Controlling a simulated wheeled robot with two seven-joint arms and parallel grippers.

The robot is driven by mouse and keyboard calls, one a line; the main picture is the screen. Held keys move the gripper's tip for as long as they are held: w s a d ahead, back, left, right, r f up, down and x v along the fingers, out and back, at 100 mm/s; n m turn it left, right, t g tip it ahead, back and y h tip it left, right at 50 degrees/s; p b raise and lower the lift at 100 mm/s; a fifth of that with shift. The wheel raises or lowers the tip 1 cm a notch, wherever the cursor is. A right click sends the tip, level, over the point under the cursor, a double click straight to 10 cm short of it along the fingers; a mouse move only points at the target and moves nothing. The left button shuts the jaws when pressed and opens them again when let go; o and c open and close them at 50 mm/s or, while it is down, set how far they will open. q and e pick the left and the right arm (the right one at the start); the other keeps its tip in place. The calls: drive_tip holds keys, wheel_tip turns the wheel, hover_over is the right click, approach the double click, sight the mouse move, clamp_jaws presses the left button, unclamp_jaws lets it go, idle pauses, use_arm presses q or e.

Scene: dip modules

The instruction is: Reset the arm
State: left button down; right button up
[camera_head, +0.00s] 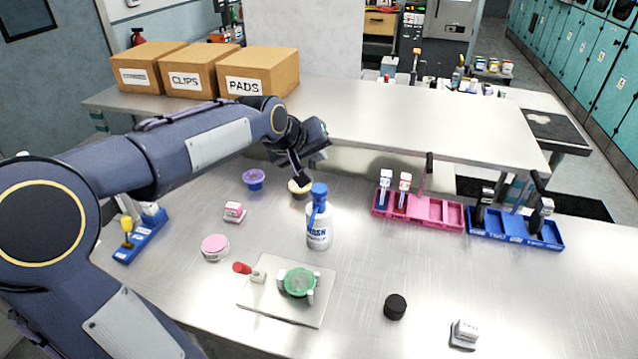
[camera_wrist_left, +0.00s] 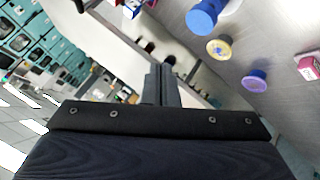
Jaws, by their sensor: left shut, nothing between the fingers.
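My left arm reaches in from the left in the head view, bent at the elbow. My left gripper (camera_head: 303,178) is shut and empty, held above the table just behind the white wash bottle with a blue cap (camera_head: 319,220). In the left wrist view the shut fingers (camera_wrist_left: 160,85) point toward the back of the room. The blue bottle cap (camera_wrist_left: 204,17) shows at the top right there. A small yellow-topped cup (camera_head: 299,188) stands partly hidden close to the gripper. My right gripper is in neither view.
A pink rack (camera_head: 437,212) and a blue rack (camera_head: 513,230) stand at the right. A purple cup (camera_head: 253,178), a pink-lidded dish (camera_head: 215,246) and a blue holder (camera_head: 141,238) are at the left. A plate (camera_head: 262,298) carries a green-topped part. A black cap (camera_head: 395,306) lies in front.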

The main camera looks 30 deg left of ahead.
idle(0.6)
use_arm(q)
drive_tip(key=s+d+f+m+g+h, duration=0.1)
drive_tip(key=s+d+f+m, duration=0.1)
drive_tip(key=s, duration=0.7)
drive_tip(key=s+d+f+m+g+h, duration=0.1)
drive_tip(key=s+d+f+m, duration=0.1)
drive_tip(key=s+d+f, duration=0.3)
drive_tip(key=s+d+f+m+g+h, duration=0.1)
drive_tip(key=s+d+f+m, duration=0.1)
drive_tip(key=s, duration=1.2)
drive_tip(key=d+f, duration=0.1)
drive_tip(key=d, duration=0.1)
drive_tip(key=shift+d+f+g, duration=0.3)
drive_tip(key=shift+f, duration=0.05)
